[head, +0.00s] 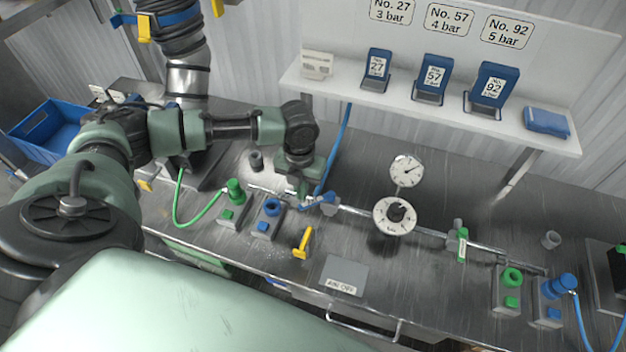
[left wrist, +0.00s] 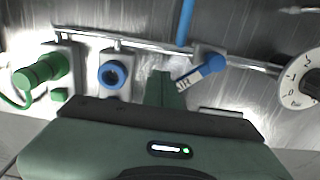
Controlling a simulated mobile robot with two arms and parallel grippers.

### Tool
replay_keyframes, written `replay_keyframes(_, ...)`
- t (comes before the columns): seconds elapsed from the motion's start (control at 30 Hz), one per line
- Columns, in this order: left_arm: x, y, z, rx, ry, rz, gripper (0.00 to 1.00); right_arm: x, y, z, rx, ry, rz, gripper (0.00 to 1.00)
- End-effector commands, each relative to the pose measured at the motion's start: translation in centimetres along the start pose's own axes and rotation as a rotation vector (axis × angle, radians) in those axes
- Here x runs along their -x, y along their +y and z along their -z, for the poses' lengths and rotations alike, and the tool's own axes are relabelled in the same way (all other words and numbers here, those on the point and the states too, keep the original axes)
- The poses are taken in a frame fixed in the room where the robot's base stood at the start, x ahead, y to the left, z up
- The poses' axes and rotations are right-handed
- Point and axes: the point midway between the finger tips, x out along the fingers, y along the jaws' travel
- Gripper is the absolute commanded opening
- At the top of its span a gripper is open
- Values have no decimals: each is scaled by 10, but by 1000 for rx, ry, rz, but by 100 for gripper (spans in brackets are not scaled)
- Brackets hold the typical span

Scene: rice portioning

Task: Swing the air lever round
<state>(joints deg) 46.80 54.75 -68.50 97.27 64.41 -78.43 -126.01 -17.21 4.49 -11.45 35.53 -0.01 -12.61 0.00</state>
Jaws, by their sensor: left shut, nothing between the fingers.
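The air lever (head: 328,199) is a short blue handle on a valve in the metal pipe along the bench. In the left wrist view the lever (left wrist: 211,65) slants down and left from its hub, with a white "AIR" label near its end. My left gripper (head: 303,192) reaches down beside the lever's left end. In the left wrist view its shut fingers (left wrist: 163,78) stand just left of the labelled end, with nothing held. I cannot tell whether they touch it. My right gripper is not in view.
A grey "AIR OFF" plate (head: 343,277) lies in front, with a yellow lever (head: 303,242) beside it. Green (head: 233,205) and blue (head: 268,217) fittings stand left. A pressure dial (head: 394,216) stands right. A blue hose (head: 337,150) rises behind the valve.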

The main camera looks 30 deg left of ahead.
Motion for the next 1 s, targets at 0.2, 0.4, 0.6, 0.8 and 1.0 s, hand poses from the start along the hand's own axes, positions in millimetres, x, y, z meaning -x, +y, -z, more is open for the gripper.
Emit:
replay_keyframes(0.2,1,-2,4,0,1,-1,0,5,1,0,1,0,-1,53)
replay_keyframes(0.4,2,-10,17,-2,3,-1,0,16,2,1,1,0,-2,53)
replay_keyframes(0.6,0,-12,19,-1,1,-1,0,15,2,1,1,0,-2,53)
replay_keyframes(0.8,0,-13,20,-1,0,0,0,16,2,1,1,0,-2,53)
replay_keyframes(1.0,2,-23,27,-3,2,1,0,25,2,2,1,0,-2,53)
